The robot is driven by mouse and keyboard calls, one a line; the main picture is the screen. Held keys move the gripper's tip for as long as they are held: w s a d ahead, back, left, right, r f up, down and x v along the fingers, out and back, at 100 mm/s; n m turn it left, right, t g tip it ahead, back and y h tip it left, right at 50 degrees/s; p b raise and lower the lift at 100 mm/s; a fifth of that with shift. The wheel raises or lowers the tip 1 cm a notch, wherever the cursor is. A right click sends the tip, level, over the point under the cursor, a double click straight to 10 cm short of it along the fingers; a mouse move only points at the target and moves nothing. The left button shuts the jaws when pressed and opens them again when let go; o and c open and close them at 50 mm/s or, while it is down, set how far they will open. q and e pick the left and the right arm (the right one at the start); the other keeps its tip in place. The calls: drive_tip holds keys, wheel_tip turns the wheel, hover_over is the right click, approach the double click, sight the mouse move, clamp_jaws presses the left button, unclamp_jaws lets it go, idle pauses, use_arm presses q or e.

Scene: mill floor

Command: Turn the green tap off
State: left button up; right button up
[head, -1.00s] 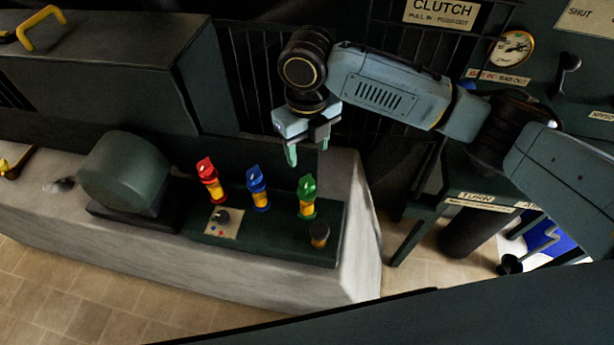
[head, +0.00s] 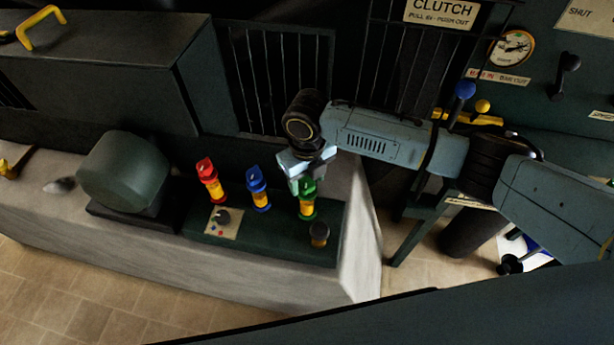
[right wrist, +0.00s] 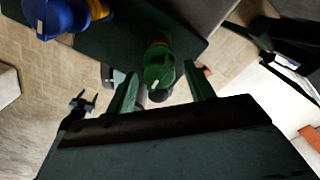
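The green tap (head: 307,208) stands at the right of a row of three on a dark green panel, with a green top and a yellow band. My right gripper (head: 306,186) is right at its top in the head view. In the right wrist view the green tap (right wrist: 158,65) shows between and just beyond the two fingers of my right gripper (right wrist: 162,90), which are apart. I see gaps on both sides of the tap, so the fingers do not grip it. My left gripper is not in view.
The blue tap (head: 258,190) and red tap (head: 210,182) stand to the left. A dark knob (head: 319,234) sits in front of the green tap. A rounded grey-green housing (head: 124,172) is further left. Black bars (head: 280,80) stand behind.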

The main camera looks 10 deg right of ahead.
drive_tip(key=c, duration=0.9)
drive_tip(key=shift+o, duration=0.2)
drive_tip(key=shift+r+m+p, duration=0.2)
drive_tip(key=shift+m+p, duration=1.1)
drive_tip(key=shift+p, duration=0.1)
drive_tip(key=m+p, duration=0.2)
drive_tip(key=m, duration=0.1)
drive_tip(key=shift+m+p, duration=0.4)
drive_tip(key=m+p, duration=0.3)
drive_tip(key=m, duration=0.3)
drive_tip(key=shift+p, duration=0.4)
drive_tip(key=m+p, duration=0.1)
drive_tip(key=m, duration=0.1)
drive_tip(key=shift+m, duration=0.4)
drive_tip(key=shift+w+f+m+p, duration=0.1)
drive_tip(key=shift+m+p, duration=0.4)
drive_tip(key=shift+m, duration=1)
drive_tip(key=o, duration=1)
